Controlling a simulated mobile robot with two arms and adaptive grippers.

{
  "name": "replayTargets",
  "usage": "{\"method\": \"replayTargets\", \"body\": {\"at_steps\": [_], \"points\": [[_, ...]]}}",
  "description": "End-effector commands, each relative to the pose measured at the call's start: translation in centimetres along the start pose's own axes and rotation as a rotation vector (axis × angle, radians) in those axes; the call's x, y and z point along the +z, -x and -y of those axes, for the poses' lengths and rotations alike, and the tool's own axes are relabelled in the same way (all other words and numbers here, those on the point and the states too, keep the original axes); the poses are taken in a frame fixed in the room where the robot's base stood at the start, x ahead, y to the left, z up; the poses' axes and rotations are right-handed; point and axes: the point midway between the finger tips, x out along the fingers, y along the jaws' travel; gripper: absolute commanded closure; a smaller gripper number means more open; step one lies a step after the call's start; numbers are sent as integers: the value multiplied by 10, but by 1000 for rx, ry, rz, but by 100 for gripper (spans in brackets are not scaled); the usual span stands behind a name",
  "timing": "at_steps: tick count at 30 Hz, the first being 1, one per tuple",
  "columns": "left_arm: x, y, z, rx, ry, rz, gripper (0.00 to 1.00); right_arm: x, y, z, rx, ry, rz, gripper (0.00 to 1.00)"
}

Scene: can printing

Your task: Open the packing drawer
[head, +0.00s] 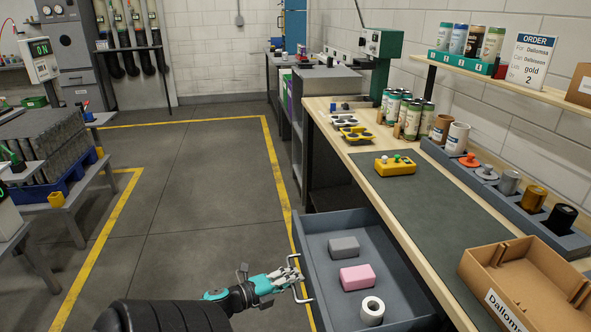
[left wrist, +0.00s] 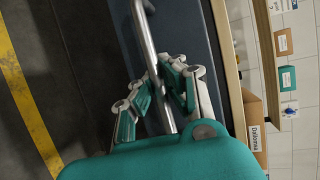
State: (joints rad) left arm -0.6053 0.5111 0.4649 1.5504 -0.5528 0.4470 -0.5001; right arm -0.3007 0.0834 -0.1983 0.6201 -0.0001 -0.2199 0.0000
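The packing drawer (head: 330,248) is a grey drawer under the wooden workbench, and it stands pulled well out over the floor. Inside it lie a grey block (head: 344,247), a pink block (head: 357,277) and a white roll (head: 372,311). Its metal bar handle (head: 296,268) is on the left-hand front and also shows in the left wrist view (left wrist: 147,40). My left gripper (head: 290,276) is at the handle, its teal-padded fingers closed in on both sides of the bar; it also shows in the left wrist view (left wrist: 164,88). My right gripper is out of view.
The workbench holds a dark mat (head: 425,205), a yellow button box (head: 395,166), several cans and an open cardboard box (head: 525,285). A table with a blue crate (head: 62,192) stands at left. The floor between has yellow lines and is clear.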

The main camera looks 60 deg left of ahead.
Motion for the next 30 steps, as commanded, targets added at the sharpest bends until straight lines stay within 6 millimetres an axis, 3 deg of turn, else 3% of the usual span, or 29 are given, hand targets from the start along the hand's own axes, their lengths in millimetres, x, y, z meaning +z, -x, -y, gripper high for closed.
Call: {"method": "replayTargets", "body": {"at_steps": [4,6,9,19,23,30], "points": [[-2,0,-2,4,5,-4,100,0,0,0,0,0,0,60],[-2,0,-2,4,4,-4,88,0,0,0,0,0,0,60],[-2,0,-2,3,3,-3,79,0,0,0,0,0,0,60],[-1,6,-1,2,2,-1,79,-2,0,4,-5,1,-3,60],[-1,26,-2,5,2,1,79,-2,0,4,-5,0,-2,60],[-1,78,-2,6,3,1,79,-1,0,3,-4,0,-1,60]]}}
